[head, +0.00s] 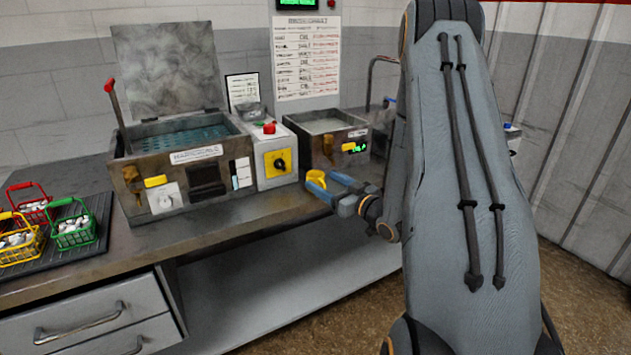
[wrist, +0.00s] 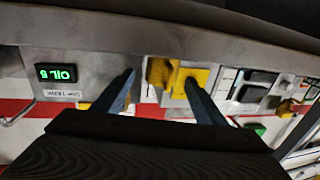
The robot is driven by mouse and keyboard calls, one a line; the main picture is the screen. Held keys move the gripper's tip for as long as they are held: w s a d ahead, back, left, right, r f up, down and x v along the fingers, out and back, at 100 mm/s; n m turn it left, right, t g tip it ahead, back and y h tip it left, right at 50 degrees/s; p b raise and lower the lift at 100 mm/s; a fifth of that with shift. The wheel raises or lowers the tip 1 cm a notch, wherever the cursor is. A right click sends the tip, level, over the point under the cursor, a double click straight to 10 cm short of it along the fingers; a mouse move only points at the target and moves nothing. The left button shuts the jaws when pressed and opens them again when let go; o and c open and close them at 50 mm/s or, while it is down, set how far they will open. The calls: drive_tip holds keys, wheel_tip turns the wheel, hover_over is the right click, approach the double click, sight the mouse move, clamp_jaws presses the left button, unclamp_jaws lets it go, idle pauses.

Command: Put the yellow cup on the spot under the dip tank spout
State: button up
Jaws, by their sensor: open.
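The yellow cup (head: 316,177) stands on the bench top in front of the small right-hand tank (head: 327,134). That tank has a brass spout (head: 328,148) and a green display (head: 355,147), which reads OIL in the wrist view (wrist: 56,73). The cup is close to the area below the spout; I cannot tell if it is exactly under it. My gripper (head: 318,181) is open, with its blue fingers at the cup, apparently one on each side. In the wrist view my fingers (wrist: 157,78) are spread, with yellow shapes between and behind the tips; which is the cup is unclear.
A larger open tank (head: 185,140) and a control box (head: 277,160) with a red button stand left of the small tank. Red, yellow and green baskets (head: 74,228) sit on a dark mat at far left. The front bench strip between is clear.

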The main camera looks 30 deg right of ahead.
sight(321, 179)
drive_tip(key=p+x, duration=0.1)
drive_tip(key=x, duration=0.3)
drive_tip(key=shift+w+a+r, duration=0.1)
drive_tip(key=shift+w+a, duration=0.1)
drive_tip(key=c, duration=1.3)
drive_tip(key=shift+o, duration=0.2)
